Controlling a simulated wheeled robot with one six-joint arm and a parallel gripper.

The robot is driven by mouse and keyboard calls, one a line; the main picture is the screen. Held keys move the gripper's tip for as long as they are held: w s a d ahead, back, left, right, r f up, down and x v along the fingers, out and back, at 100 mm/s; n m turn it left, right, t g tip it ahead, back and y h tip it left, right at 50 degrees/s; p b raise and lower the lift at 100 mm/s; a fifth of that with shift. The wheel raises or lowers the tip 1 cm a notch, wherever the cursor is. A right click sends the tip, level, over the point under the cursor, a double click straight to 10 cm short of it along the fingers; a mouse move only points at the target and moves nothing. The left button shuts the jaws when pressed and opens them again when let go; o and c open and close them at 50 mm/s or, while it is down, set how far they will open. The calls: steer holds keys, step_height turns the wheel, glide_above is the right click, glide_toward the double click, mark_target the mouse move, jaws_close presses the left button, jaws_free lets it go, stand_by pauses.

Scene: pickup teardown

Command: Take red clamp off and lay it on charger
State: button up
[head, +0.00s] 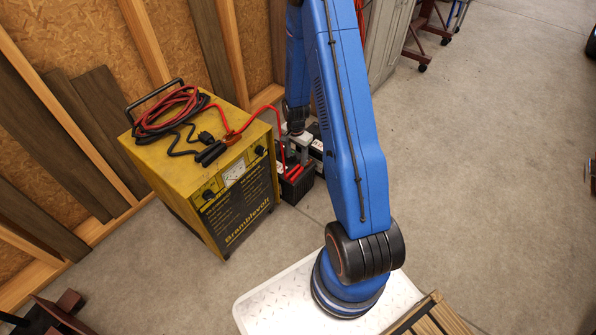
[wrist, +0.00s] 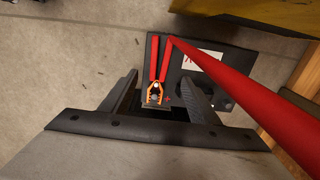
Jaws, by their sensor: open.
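The red clamp (wrist: 164,60) sits on the dark battery (wrist: 235,62), its red handles pointing up in the wrist view and its orange jaws at a terminal. It also shows small in the head view (head: 293,172). My gripper (wrist: 158,90) is open, one finger on each side of the clamp's jaws, with gaps showing; I cannot tell its exact height above them. In the head view my gripper (head: 298,147) is over the battery (head: 297,188). The yellow charger (head: 180,165) stands left of the battery, its top partly covered by cables.
A red cable (wrist: 250,95) runs from the clamp across the right of the wrist view, close to the camera. Coiled cables (head: 170,108), a black clamp (head: 210,153) and a carry handle (head: 155,92) are on the charger's top. Bare yellow top shows at its front left.

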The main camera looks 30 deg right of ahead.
mark_target(297, 166)
steer(key=shift+d+f, duration=0.15)
steer(key=shift+f, duration=1.75)
steer(key=shift+d+f, duration=0.15)
steer(key=shift+f, duration=1.7)
steer(key=c, duration=1.3)
steer(key=shift+r, duration=0.15)
